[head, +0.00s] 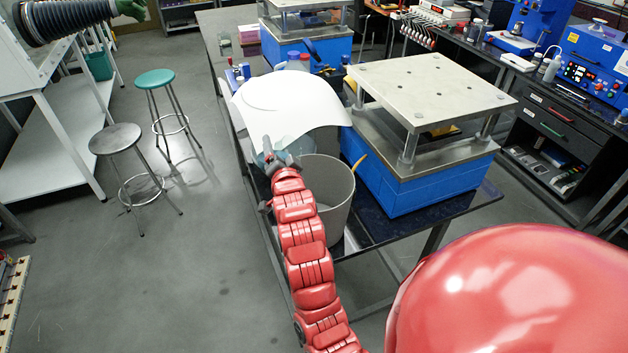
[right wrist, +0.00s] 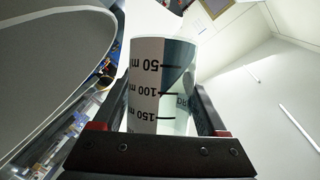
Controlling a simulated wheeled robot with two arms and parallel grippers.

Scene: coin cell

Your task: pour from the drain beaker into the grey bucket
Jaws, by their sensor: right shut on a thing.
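The grey bucket (head: 340,205) stands at the near end of the dark bench in the head view, open at the top. My right gripper (head: 279,163) is just left of its rim. It is shut on the drain beaker (head: 266,157), a clear vessel partly hidden by the gripper in the head view. In the right wrist view the beaker (right wrist: 150,95) sits between the fingers of my right gripper (right wrist: 165,125), with black 50, 100 and 150 marks. I cannot tell its exact tilt or how much liquid it holds. My left gripper is not in view.
A curved white sheet (head: 285,100) lies behind the bucket and beaker. A blue unit with a metal plate (head: 430,85) on posts stands close to the bucket's right. Two stools, teal (head: 155,78) and grey (head: 115,138), stand on the open floor at left.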

